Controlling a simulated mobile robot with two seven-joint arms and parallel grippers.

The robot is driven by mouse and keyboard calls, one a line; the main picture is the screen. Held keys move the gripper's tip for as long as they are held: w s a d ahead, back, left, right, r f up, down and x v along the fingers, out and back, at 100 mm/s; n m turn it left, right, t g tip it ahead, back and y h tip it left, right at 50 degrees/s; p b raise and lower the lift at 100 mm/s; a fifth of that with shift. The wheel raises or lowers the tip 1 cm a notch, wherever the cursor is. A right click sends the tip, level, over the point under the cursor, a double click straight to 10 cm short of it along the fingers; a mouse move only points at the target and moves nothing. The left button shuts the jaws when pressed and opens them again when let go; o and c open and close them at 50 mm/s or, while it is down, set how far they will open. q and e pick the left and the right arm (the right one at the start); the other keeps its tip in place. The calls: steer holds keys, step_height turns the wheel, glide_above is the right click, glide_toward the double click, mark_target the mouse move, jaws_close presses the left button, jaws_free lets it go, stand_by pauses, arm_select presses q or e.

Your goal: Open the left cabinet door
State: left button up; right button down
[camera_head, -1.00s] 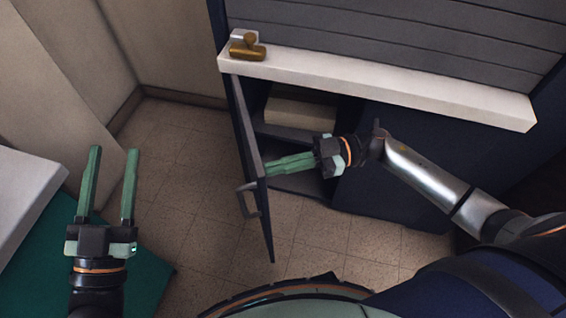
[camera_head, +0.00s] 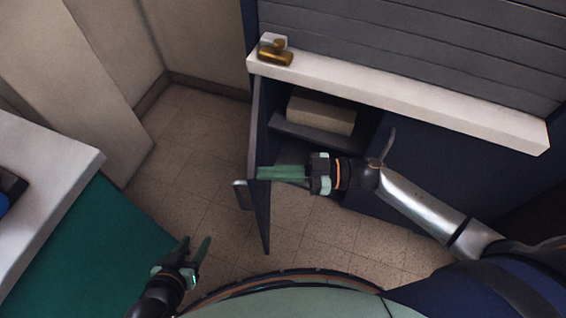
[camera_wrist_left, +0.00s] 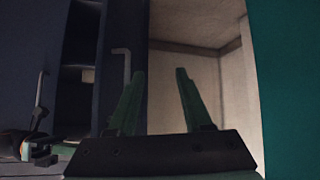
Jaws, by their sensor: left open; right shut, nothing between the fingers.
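The left cabinet door (camera_head: 258,215) stands swung open, seen nearly edge-on in the head view, with its handle (camera_head: 241,195) on the outer left side. It also shows in the left wrist view (camera_wrist_left: 128,60). My right gripper (camera_head: 262,172) is shut and empty, its fingertips at the inner face of the door; contact cannot be told for sure. My left gripper (camera_head: 197,245) is open and empty, low and left of the door, apart from it. Its two fingers show in the left wrist view (camera_wrist_left: 158,85).
The cabinet's open inside holds a pale box (camera_head: 321,114) on a shelf. A brass-coloured object (camera_head: 275,52) sits on the white countertop (camera_head: 400,98). A white-topped teal unit (camera_head: 90,245) stands at left. Tiled floor (camera_head: 195,150) is clear between them.

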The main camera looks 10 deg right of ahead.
arm_select(q)
steer(key=shift+d+r+p, duration=0.2)
steer(key=shift+r+p, duration=0.5)
steer(key=shift+p, duration=0.15)
steer(key=shift+d+r+p, duration=0.15)
steer(key=shift+r+p, duration=0.5)
steer(key=shift+p, duration=0.2)
arm_select(e)
steer(key=w+a+m+t+h, duration=0.3)
steer(key=w+a+m+t, duration=0.2)
steer(key=a, duration=0.8)
steer(key=shift+a+t+h, duration=0.35)
steer(key=shift+t+h, duration=0.05)
steer(key=shift+t, duration=0.8)
